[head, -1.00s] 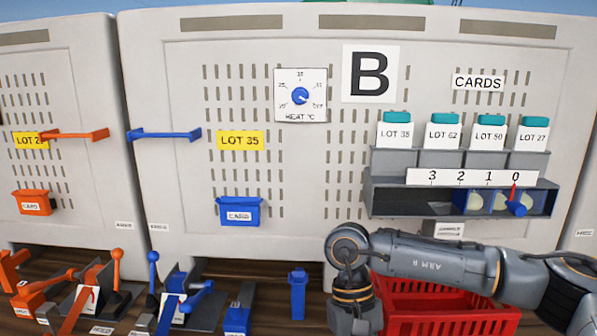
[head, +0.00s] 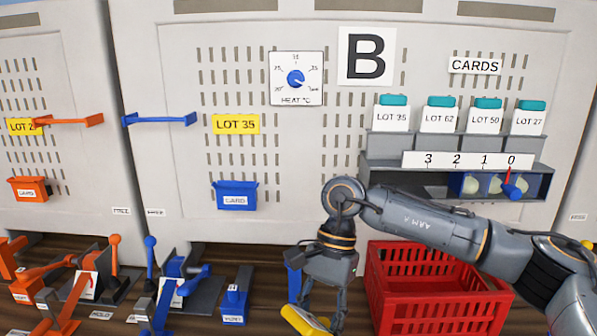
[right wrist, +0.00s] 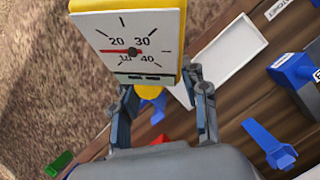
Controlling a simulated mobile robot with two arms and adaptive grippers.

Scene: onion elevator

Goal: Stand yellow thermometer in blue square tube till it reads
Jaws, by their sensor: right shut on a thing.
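My right gripper (head: 322,296) hangs low in front of the bench in the head view, shut on the yellow thermometer (head: 304,320). In the right wrist view my right gripper (right wrist: 165,100) holds the yellow thermometer (right wrist: 130,40) by its lower part, with its white dial facing the camera and the red needle pointing left, below the 20. The blue square tube (head: 293,281) stands upright behind my right gripper, mostly hidden by it. The thermometer is apart from the tube, to the front. My left gripper is not in view.
A red basket (head: 440,294) stands right of my right gripper. Blue levers and a blue holder (head: 234,303) stand to the left. Behind is a grey panel with a heat dial (head: 296,78), a blue card box (head: 236,195) and a card rack (head: 455,148).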

